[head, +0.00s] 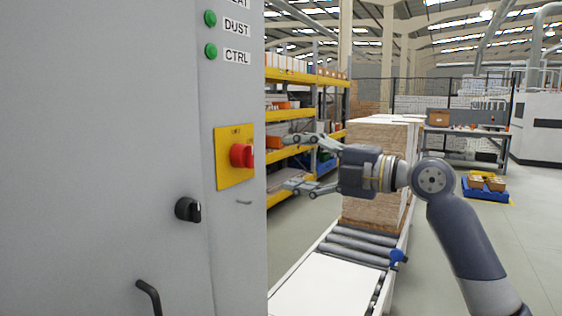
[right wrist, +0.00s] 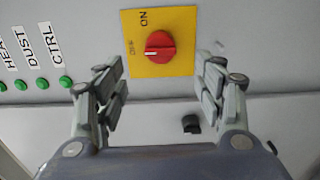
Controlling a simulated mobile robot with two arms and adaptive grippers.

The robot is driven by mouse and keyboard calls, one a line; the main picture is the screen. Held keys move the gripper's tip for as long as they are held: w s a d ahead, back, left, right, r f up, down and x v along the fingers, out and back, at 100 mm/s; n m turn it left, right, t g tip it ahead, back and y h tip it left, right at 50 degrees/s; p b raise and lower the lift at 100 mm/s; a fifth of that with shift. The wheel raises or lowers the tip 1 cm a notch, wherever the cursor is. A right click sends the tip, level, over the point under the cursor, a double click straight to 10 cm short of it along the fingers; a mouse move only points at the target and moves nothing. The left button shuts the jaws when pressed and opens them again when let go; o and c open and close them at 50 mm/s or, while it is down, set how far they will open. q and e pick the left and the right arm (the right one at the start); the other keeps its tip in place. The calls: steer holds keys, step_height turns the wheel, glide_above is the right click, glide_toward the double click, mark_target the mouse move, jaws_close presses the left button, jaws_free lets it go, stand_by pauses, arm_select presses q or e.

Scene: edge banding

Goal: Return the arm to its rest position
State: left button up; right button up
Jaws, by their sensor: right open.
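My right gripper (head: 300,162) is open and empty in the head view, pointing left towards a grey cabinet (head: 100,120). On the cabinet is a yellow plate (head: 232,172) with a red rotary switch (head: 241,155). The gripper is to the right of the switch and apart from it. In the right wrist view the two fingers (right wrist: 162,95) are spread wide, and the red switch (right wrist: 160,46) on its yellow plate (right wrist: 139,60) shows beyond them, beside an ON mark. My left gripper is not in view.
The cabinet has green lamps (head: 210,51), a black knob (head: 188,209) and a black handle (head: 149,297). A roller conveyor (head: 352,246) with a stack of boards (head: 372,210) runs behind my right arm. Yellow shelving (head: 290,76) stands further back. Open floor lies at right.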

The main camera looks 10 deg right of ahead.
steer(key=shift+s+d, duration=0.15)
steer(key=shift+d, duration=0.05)
